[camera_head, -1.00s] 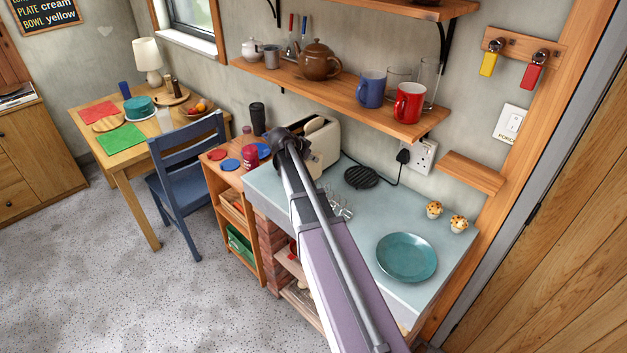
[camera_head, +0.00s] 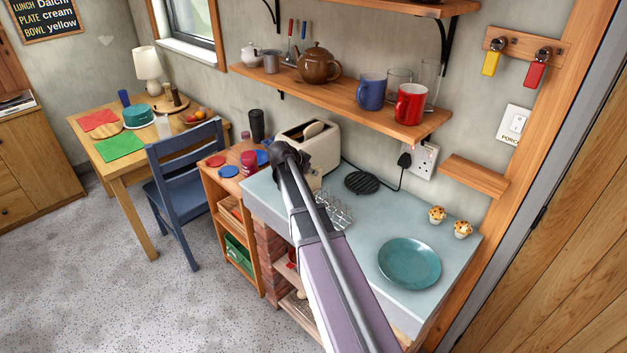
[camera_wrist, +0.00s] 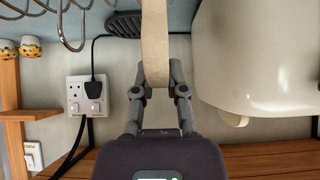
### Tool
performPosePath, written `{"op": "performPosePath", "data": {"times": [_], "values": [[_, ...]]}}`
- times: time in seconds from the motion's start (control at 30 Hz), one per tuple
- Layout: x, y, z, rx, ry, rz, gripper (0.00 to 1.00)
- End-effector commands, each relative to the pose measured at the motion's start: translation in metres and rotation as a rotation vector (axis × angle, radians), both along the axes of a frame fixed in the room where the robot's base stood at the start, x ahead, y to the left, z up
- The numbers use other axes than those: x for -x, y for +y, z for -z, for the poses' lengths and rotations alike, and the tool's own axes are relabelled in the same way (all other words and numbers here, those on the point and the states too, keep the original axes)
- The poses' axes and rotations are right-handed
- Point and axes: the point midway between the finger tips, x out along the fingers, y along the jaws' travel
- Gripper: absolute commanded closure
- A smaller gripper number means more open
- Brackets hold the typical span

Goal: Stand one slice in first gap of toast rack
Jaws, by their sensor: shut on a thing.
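In the wrist view my gripper (camera_wrist: 161,92) is shut on a beige bread slice (camera_wrist: 155,40), seen nearly edge-on between the fingers. The cream toaster (camera_wrist: 255,55) is beside it on the right, with another slice (camera_wrist: 235,120) showing at its slot. Wire loops of the toast rack (camera_wrist: 62,22) are at upper left, apart from the held slice. In the head view the toaster (camera_head: 326,155) stands at the back of the counter with a slice (camera_head: 313,130) in it. The rack (camera_head: 337,211) is partly behind my arm, which hides my gripper.
A teal plate (camera_head: 409,263) and two muffins (camera_head: 450,221) are on the counter's right part. A black round trivet (camera_head: 362,182) lies behind the rack, near a cable and socket (camera_head: 423,160). A shelf with mugs (camera_head: 372,91) overhangs the back.

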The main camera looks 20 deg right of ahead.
Motion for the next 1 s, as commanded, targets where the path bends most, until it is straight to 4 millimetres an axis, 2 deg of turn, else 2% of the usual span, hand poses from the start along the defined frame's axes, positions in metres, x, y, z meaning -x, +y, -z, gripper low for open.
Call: {"op": "performPosePath", "data": {"times": [0.2,0.4,0.97,1.0], "values": [[0.0,0.0,0.021,0.0,0.0,0.0,1.0],[0.0,0.0,0.033,0.0,0.0,0.0,1.0],[0.0,0.0,0.037,0.0,0.0,0.0,1.0],[0.0,0.0,0.036,0.0,0.0,0.0,0.77]]}}
